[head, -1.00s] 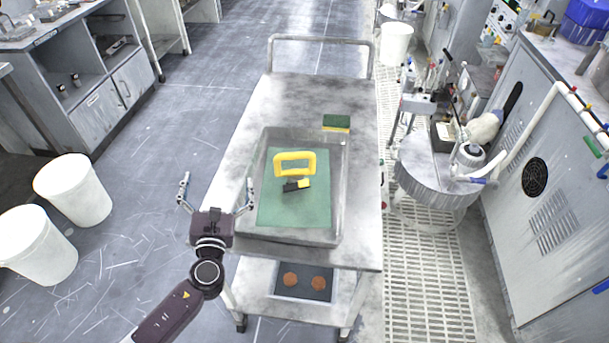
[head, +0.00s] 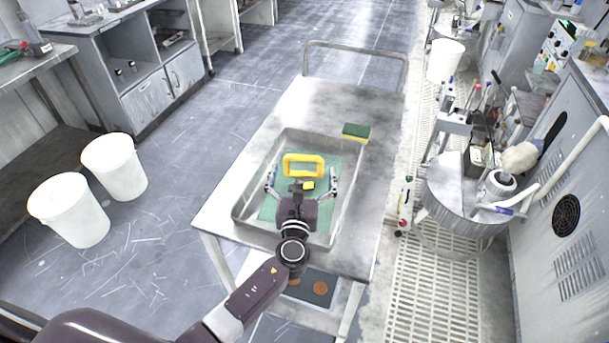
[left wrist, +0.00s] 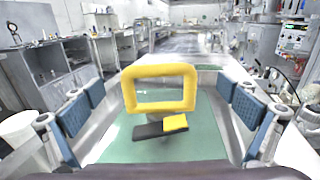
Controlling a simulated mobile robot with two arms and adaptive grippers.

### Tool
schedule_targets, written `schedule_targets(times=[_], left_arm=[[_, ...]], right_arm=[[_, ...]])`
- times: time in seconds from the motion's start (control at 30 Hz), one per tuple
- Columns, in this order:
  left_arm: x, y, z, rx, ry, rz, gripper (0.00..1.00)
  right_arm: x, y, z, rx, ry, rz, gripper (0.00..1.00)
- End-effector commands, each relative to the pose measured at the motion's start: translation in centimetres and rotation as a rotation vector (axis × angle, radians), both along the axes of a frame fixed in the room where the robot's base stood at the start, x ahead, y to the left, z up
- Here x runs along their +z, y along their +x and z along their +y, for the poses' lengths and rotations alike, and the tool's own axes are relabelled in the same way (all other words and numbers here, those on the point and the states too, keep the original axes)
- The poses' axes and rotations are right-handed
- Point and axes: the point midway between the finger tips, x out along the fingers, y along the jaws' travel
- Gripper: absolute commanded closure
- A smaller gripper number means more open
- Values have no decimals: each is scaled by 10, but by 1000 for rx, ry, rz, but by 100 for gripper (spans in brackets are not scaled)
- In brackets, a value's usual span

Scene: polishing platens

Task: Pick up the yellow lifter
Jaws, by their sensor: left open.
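The yellow lifter (head: 318,168) has a thick rectangular loop handle that stands up over the green mat (head: 268,208) in the grey tray. In the left wrist view the loop (left wrist: 160,73) is straight ahead, near the centre. A small black and yellow piece (left wrist: 160,128) shows just below the loop; I cannot tell whether it is joined to it. My left gripper (head: 302,180) is open and over the tray, on the near side of the lifter. Its blue-padded fingers (left wrist: 160,105) are spread to either side of the loop, with nothing held. My right gripper is out of view.
The tray's wall (head: 240,212) surrounds the mat on a metal cart (head: 310,97). A green and yellow sponge (head: 356,132) lies beyond the tray. A round machine (head: 450,195) stands right of the cart, and white bins (head: 70,212) stand on the floor at left.

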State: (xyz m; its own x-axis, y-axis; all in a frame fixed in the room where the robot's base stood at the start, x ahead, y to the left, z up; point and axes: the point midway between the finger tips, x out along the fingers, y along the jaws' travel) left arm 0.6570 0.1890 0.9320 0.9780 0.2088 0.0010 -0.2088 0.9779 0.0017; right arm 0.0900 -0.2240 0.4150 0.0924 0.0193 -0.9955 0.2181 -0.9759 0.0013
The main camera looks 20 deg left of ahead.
Motion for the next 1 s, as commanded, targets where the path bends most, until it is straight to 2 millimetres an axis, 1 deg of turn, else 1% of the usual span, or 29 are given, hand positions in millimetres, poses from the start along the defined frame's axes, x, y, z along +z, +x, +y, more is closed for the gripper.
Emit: schedule_targets(times=[0.03, 0.1, 0.2, 0.33, 0.43, 0.47, 0.7, 1.0], left_arm=[[2, 8, 2, 1, 1, -2, 0], [1, 14, 4, 2, 1, -1, 0], [0, 19, 5, 1, 0, 0, 0], [0, 20, 5, 1, 0, 0, 0], [0, 20, 5, 1, 0, 0, 0], [0, 20, 5, 1, 0, 0, 2], [0, 20, 5, 1, 0, 0, 29], [0, 19, 5, 1, 1, 1, 62]], right_arm=[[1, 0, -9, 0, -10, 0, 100], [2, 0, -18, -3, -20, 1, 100], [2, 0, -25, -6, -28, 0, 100], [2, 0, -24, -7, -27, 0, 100], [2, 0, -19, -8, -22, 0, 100], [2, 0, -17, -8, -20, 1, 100], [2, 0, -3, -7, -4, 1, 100], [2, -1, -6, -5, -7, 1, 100]])
